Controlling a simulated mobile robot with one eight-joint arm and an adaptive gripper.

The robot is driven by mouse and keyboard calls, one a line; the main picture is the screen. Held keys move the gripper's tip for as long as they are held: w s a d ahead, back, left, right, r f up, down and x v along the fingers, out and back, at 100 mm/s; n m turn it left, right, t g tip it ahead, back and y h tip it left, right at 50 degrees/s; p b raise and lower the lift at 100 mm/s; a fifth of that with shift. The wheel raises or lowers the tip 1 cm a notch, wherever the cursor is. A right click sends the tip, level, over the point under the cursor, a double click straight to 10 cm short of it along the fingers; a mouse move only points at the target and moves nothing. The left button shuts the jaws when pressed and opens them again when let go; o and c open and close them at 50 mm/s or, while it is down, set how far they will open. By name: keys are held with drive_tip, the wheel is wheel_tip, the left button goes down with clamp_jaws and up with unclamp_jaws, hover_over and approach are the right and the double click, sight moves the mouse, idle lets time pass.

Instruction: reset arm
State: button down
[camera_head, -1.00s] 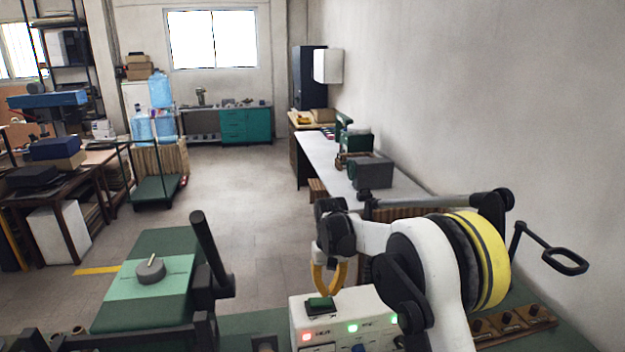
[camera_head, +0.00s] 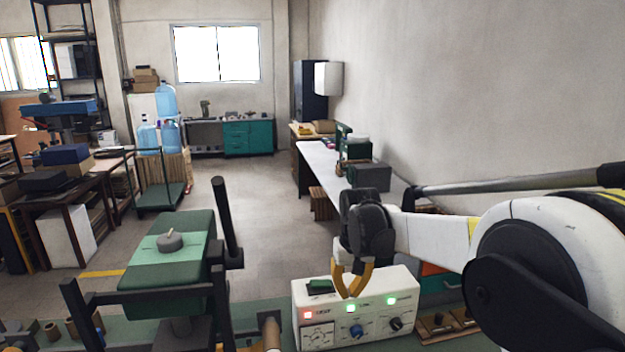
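My gripper (camera_head: 351,288) has yellow-orange fingers that point down, at the end of my white and black arm on the right. It hangs over or in front of the top of a cream control box (camera_head: 375,322) with red and green lights, knobs and a dial. A small dark green block (camera_head: 320,287) shows at the box's top left, beside the fingers. The finger tips appear close together, but the gap and any contact with the box are unclear. I see nothing held.
A green machine (camera_head: 165,255) with a grey knob and black bars stands left of the box. Small wooden blocks (camera_head: 445,325) lie to its right. A long white bench (camera_head: 325,165) with grey and green equipment runs along the right wall. Open floor (camera_head: 255,210) lies in the middle.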

drive_tip(key=s+d+m+t+b, duration=0.1)
drive_tip(key=s+d+b, duration=0.25)
drive_tip(key=s, duration=0.45)
drive_tip(key=s+d+t+b, duration=0.2)
drive_tip(key=s+d+b, duration=0.15)
drive_tip(key=s, duration=0.35)
drive_tip(key=s+d+f+t+b, duration=0.2)
drive_tip(key=s+f+b, duration=0.4)
drive_tip(key=s+f, duration=0.3)
drive_tip(key=s+d, duration=0.1)
drive_tip(key=s, duration=0.3)
drive_tip(key=shift+s+f+m+t, duration=0.15)
drive_tip(key=shift+s+m+t, duration=0.15)
drive_tip(key=shift+s+m, duration=0.1)
